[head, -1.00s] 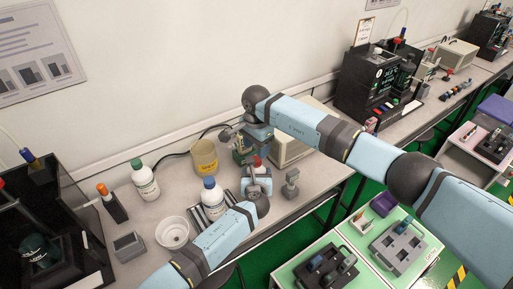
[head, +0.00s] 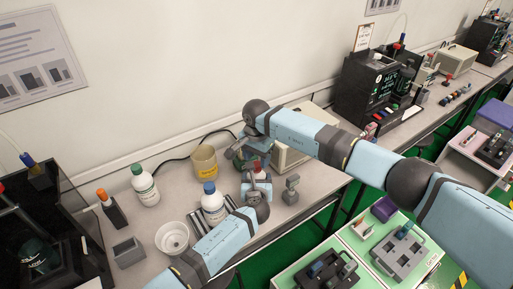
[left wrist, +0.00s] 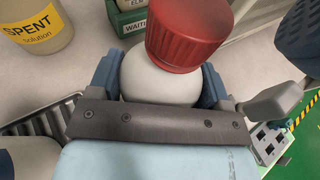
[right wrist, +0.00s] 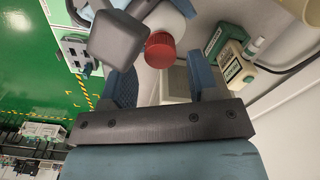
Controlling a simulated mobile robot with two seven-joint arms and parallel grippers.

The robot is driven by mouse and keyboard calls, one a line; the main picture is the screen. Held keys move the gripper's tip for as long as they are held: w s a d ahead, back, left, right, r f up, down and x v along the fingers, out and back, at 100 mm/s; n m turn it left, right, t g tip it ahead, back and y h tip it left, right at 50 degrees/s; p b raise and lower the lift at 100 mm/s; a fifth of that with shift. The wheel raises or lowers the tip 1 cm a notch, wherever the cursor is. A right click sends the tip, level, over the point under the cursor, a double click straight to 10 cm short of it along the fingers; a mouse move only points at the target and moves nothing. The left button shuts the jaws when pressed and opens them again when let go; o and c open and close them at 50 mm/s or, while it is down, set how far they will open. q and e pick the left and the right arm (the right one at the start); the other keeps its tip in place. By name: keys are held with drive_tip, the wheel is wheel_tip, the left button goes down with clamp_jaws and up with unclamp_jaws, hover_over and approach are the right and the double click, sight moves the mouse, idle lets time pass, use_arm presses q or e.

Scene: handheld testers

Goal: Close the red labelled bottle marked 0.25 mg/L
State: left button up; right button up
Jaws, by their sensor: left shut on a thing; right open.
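A white bottle (left wrist: 160,80) with a ribbed red cap (left wrist: 187,35) stands between the fingers of my left gripper (left wrist: 160,88), which is shut on its body. In the head view the red cap (head: 257,165) shows just above my left gripper (head: 256,186). The cap sits over the bottle's neck; I cannot tell whether it is screwed tight. The bottle's label and marking are hidden. My right gripper (right wrist: 163,85) is open and empty. In the right wrist view the red cap (right wrist: 160,50) lies ahead, between and beyond its fingertips, apart from them.
A yellow-labelled spent solution tub (head: 204,160) stands behind. A blue-capped bottle (head: 213,205) is close on the left, with a white bowl (head: 172,236) and a green-capped bottle (head: 145,185) farther left. A grey block-topped stand (head: 290,190) is close on the right.

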drive_tip(key=shift+f, duration=1.25)
drive_tip(key=c, duration=0.9)
drive_tip(key=shift+m, duration=1.6)
drive_tip(key=shift+c, duration=0.2)
drive_tip(key=o, duration=1)
